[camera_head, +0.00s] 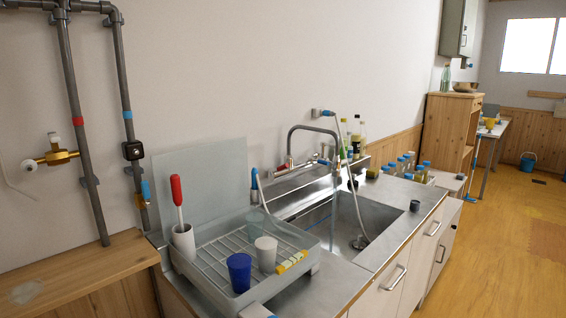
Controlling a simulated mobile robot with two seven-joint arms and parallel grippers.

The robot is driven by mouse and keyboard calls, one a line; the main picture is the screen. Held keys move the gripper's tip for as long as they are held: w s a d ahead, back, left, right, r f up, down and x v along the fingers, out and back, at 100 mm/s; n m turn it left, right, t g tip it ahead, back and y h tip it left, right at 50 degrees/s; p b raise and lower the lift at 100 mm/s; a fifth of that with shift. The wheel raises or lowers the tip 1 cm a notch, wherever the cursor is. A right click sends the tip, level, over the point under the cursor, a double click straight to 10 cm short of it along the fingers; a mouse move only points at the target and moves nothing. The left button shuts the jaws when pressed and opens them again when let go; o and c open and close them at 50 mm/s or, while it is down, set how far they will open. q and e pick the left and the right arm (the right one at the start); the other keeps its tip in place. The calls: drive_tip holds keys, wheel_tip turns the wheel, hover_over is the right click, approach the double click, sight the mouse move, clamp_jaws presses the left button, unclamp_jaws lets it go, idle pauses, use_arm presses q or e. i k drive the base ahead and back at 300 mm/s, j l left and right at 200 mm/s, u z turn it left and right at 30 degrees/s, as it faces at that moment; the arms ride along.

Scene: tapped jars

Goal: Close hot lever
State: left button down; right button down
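A steel tap (314,128) with a high arched spout stands at the back of the sink (375,207). A small red-marked lever (290,162) shows at the left of the tap's base. Bluish parts show near the right of the base. Neither of my grippers can be made out in this view. A small white piece with a blue tip (256,312) shows at the bottom edge; I cannot tell what it is.
A hose (361,215) hangs into the sink. Blue-capped bottles (422,170) stand right of it. Pipes (80,130) and a brass valve (58,157) are at left.

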sight(279, 169)
drive_tip(key=k+u, duration=0.15)
drive_tip(key=u, duration=1.2)
drive_tip(key=l+u, duration=0.2)
drive_tip(key=u, duration=0.15)
drive_tip(key=l+u, duration=0.15)
drive_tip(key=u, duration=0.25)
drive_tip(key=k+l+u, duration=0.1)
drive_tip(key=u, duration=0.25)
drive_tip(key=k+l, duration=0.15)
drive_tip(key=l, duration=0.2)
drive_tip(key=k+l, duration=0.15)
drive_tip(key=l, duration=0.2)
drive_tip(key=k+l, duration=0.15)
drive_tip(key=l, duration=0.2)
